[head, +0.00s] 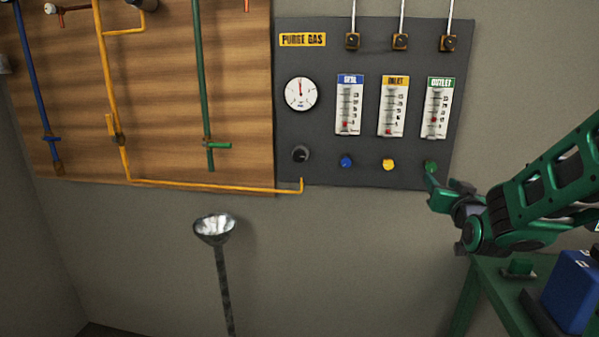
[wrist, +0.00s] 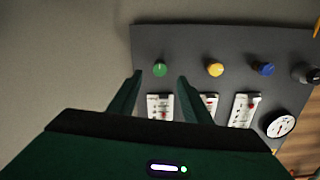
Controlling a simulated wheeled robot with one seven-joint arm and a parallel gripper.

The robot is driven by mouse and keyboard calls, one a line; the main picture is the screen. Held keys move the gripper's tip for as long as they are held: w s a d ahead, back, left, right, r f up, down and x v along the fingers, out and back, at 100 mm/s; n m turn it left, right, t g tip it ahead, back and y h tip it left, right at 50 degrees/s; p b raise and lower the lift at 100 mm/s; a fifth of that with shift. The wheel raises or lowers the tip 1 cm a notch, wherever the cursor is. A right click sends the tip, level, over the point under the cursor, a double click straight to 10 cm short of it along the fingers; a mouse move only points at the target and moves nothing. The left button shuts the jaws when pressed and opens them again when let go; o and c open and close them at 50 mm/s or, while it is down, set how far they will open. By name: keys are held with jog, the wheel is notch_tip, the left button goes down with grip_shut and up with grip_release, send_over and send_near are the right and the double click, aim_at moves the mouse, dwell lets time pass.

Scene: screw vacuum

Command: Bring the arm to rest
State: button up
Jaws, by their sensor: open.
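My arm (head: 545,190) reaches in from the right in the head view. My gripper (head: 432,190) is at the lower right corner of the dark purge gas panel (head: 320,180), close to the green knob (head: 431,166). In the wrist view my gripper (wrist: 158,95) is open, with its two fingers apart and nothing held between them. The green knob (wrist: 160,69) shows beyond the fingertips, between them in the picture. I cannot tell for sure whether a finger touches it.
The panel carries a yellow knob (head: 388,165), a blue knob (head: 346,162), a black knob (head: 300,154), a gauge (head: 301,94) and flow meters. A wooden board (head: 160,90) with pipes is left. A metal bowl on a post (head: 215,228) stands below. A green table (head: 490,290) holds a blue box (head: 572,290).

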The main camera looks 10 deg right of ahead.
jog(key=s+d+f+g+y, duration=0.1)
jog(key=s+d+f+g, duration=0.1)
jog(key=s+f+g, duration=0.85)
jog(key=s+a+f+g+y, duration=0.1)
jog(key=s+a+g, duration=0.1)
jog(key=s, duration=0.6)
jog(key=s+a+f+m+g+y, duration=0.1)
jog(key=s+a+g, duration=0.1)
jog(key=s, duration=0.7)
jog(key=s+a+f+g+y, duration=0.1)
jog(key=s+a+g+y, duration=0.1)
jog(key=s, duration=0.6)
jog(key=shift+s+a+g, duration=0.35)
jog(key=shift+w+f, duration=0.3)
jog(key=shift+w, duration=0.3)
